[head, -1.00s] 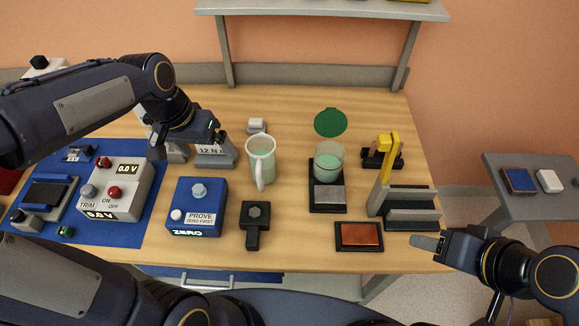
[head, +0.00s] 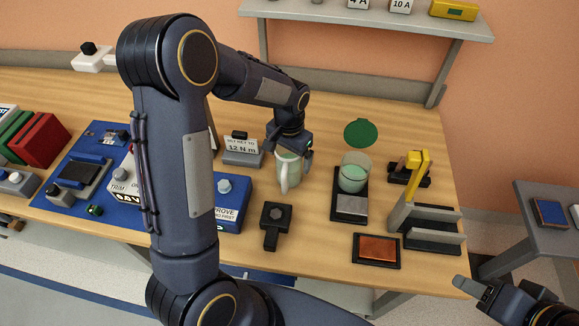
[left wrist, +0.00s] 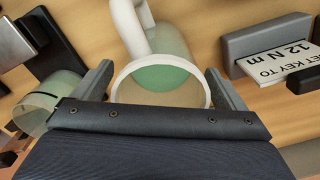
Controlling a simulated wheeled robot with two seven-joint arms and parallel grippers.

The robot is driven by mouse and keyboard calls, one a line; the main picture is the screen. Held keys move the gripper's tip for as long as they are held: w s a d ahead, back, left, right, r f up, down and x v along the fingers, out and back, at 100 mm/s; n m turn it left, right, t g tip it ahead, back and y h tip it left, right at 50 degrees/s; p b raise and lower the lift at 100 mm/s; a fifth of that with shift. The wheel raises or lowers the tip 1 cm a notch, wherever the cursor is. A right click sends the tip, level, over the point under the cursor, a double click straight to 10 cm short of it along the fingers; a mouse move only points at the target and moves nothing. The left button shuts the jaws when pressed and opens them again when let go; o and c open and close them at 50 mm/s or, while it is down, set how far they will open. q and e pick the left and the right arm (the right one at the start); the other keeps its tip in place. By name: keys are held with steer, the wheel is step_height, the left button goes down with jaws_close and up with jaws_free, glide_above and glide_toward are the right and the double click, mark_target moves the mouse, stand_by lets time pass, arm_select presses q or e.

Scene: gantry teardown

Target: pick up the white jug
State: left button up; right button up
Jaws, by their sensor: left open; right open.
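The white jug (head: 287,173) stands upright on the wooden bench in the head view, its handle toward the front. In the left wrist view the jug (left wrist: 160,84) shows its round rim, a pale green inside and the white handle (left wrist: 130,28). My left gripper (head: 291,151) is above the jug's top. In the left wrist view its two fingers (left wrist: 162,88) are apart, one on each side of the jug's rim; I cannot tell whether they touch it. My right gripper (head: 470,287) is empty at the lower right, off the bench's front right corner.
A glass beaker (head: 353,173) stands right of the jug. A sign block (head: 242,157) is to its left, a black bolt fixture (head: 273,220) in front. A blue PROVE box (head: 232,205) is partly behind my arm. A rack with a yellow upright (head: 412,190) is at right.

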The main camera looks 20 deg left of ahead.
arm_select(q)
steer(key=shift+f, duration=0.5)
steer(key=shift+c, duration=0.2)
steer(key=shift+r, duration=0.1)
steer(key=c, duration=1.7)
steer(key=shift+r, duration=0.1)
steer(key=shift+w+r, duration=0.1)
steer(key=shift+r, duration=0.5)
steer(key=s+d+r+b, duration=0.1)
steer(key=s+d+r, duration=0.1)
steer(key=s+r, duration=0.1)
steer(key=s+d+r+b, duration=0.1)
steer(key=s+r, duration=0.3)
steer(key=s, duration=0.1)
steer(key=s+d+r+b, duration=0.1)
steer(key=s+d+r, duration=0.1)
steer(key=s+r, duration=0.2)
steer(key=shift+s+d+r+b, duration=0.25)
steer(key=shift+s+d+b, duration=0.1)
steer(key=shift+s, duration=0.2)
